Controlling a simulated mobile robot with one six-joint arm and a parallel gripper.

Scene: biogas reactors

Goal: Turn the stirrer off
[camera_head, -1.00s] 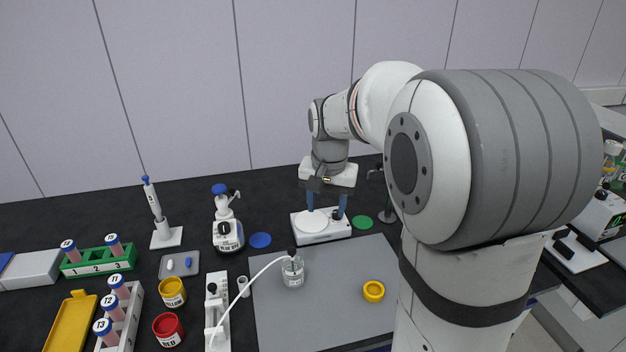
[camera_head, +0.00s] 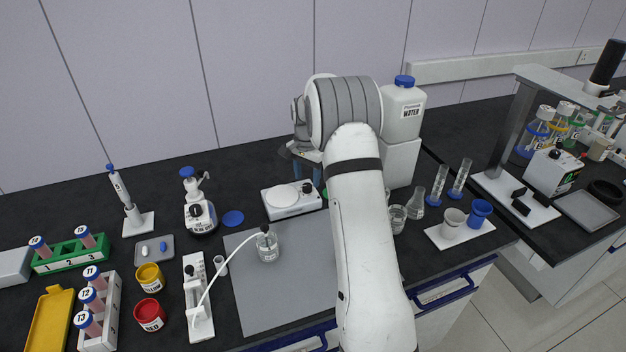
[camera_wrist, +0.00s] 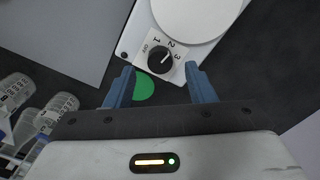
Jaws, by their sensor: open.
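The stirrer (camera_head: 283,206) is a low white box with a round white plate, standing on the black bench in the head view. Its black knob (camera_wrist: 161,60) has OFF, 1, 2 and 3 printed around it in the wrist view. The knob's white mark seems to point toward 2 or 3, too small to be sure. My gripper (camera_wrist: 159,68) is open and empty, its two blue fingers on either side of the knob in the picture, apparently short of it. In the head view it hangs by the stirrer's back edge, partly hidden by my arm.
A green disc (camera_wrist: 144,86) lies beside the stirrer. A grey mat (camera_head: 292,274) with a glass bottle (camera_head: 267,246) is in front. A blue-topped dispenser (camera_head: 199,205) stands left, and a large water container (camera_head: 403,108) stands right. Glassware (camera_wrist: 40,118) is near my gripper.

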